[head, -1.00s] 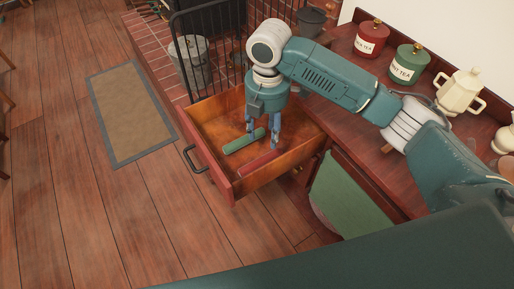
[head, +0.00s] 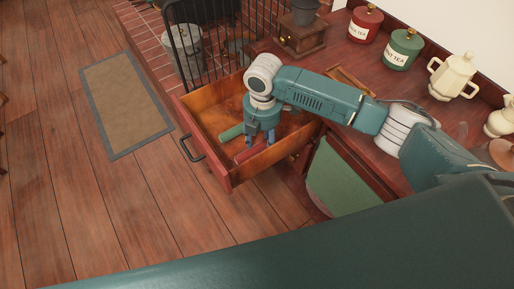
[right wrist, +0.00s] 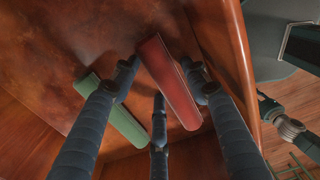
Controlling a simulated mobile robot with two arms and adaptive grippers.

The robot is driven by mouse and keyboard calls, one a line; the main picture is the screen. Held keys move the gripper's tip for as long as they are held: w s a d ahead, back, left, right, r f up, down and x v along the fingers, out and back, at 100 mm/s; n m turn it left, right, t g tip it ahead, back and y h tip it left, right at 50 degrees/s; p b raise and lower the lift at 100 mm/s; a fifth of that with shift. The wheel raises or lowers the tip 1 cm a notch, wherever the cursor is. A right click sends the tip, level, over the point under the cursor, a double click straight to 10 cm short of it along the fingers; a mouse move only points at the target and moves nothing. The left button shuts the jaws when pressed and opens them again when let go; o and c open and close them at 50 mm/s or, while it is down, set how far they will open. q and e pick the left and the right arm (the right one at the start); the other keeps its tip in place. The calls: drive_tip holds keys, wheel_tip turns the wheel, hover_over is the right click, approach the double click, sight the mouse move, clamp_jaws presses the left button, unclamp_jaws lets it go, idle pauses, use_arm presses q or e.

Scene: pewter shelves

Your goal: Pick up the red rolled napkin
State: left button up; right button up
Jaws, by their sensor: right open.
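The red rolled napkin (head: 247,154) lies in the open wooden drawer (head: 205,155), close to its front-right wall. In the right wrist view the red napkin (right wrist: 172,85) lies slantwise between the fingers, with bare drawer floor around it. My right gripper (head: 261,138) points down into the drawer, just above the red napkin, and partly hides it. Its fingers (right wrist: 160,78) are open, spread to either side of the napkin; whether they touch it I cannot tell.
A green rolled napkin (head: 231,132) lies beside the red one, to its left; the left finger overlaps it in the right wrist view (right wrist: 122,122). Drawer walls surround both. A green cloth (head: 340,190) hangs right of the drawer. Tea canisters (head: 402,49) stand on the counter.

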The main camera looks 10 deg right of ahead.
drive_tip(key=c, duration=0.9)
drive_tip(key=shift+r, duration=0.1)
